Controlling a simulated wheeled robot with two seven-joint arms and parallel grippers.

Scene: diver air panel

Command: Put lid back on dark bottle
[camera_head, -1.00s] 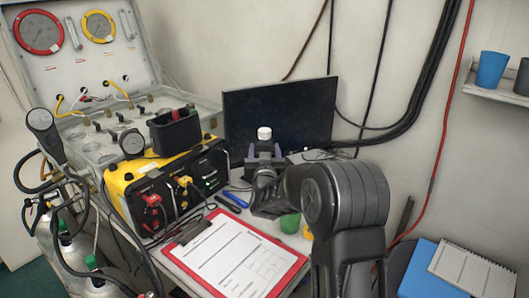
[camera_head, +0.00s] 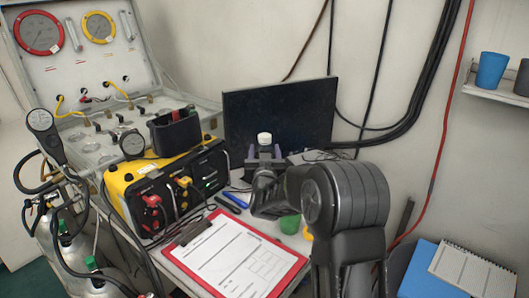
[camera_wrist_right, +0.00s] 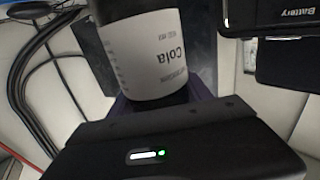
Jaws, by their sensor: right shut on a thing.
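The dark bottle (camera_wrist_right: 118,12) fills the upper middle of the right wrist view, with a white "Cola" label (camera_wrist_right: 158,55) around it. My right gripper (camera_head: 265,156) is shut on the bottle, its purple fingers on either side, in front of the black monitor. In the head view a white, lid-like piece (camera_head: 264,138) shows at the top of the bottle. I cannot tell whether it is a seated lid. The bottle's end is cut off in the wrist view. My left gripper is out of view.
The black monitor (camera_head: 290,105) stands close behind the bottle. A yellow-black battery box (camera_head: 165,185) is to the left. A red clipboard (camera_head: 238,255), a blue marker-like item (camera_head: 234,200) and a green round item (camera_head: 289,224) lie in front. Cables hang on the wall.

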